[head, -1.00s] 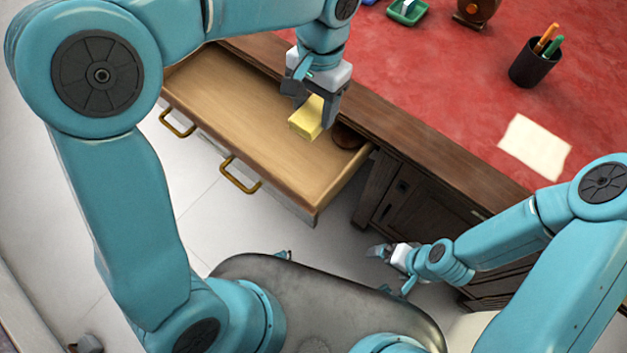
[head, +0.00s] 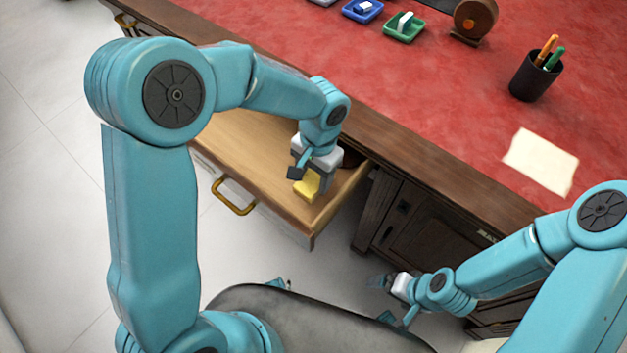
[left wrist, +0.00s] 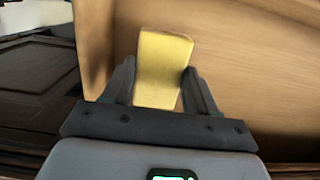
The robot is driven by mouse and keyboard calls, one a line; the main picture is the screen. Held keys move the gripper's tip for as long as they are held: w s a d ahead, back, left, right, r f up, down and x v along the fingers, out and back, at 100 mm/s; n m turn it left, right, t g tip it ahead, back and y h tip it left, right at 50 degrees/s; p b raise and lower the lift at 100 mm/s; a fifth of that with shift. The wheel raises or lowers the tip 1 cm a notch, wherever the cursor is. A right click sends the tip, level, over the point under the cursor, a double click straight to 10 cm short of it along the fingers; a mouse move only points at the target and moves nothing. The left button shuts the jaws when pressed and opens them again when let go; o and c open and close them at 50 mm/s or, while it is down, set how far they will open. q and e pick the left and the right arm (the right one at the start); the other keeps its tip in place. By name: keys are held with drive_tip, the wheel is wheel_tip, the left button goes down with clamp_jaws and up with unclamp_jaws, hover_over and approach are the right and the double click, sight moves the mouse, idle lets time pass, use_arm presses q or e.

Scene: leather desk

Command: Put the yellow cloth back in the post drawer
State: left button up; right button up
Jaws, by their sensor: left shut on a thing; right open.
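The yellow cloth (head: 307,185) is a small folded block in the jaws of my left gripper (head: 312,180). It also shows in the left wrist view (left wrist: 163,68), between both fingers. The left gripper is shut on it, low inside the open wooden drawer (head: 265,172), near its right end. I cannot tell whether the cloth touches the drawer floor. My right gripper (head: 380,282) is open and empty, below the desk edge, away from the drawer.
A dark round thing (head: 350,158) lies in the drawer's right corner, partly hidden by my left gripper. The red desk top holds a pen cup (head: 536,76), a paper sheet (head: 541,160), a green tray (head: 404,27) and a blue tray (head: 362,10). A cabinet door (head: 425,225) stands right of the drawer.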

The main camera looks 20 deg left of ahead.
sight(314, 178)
use_arm(q)
wheel_tip(314, 178, down, 3)
drive_tip(key=shift+r, duration=0.1)
drive_tip(key=shift+b, duration=0.35)
drive_tip(key=o, duration=1)
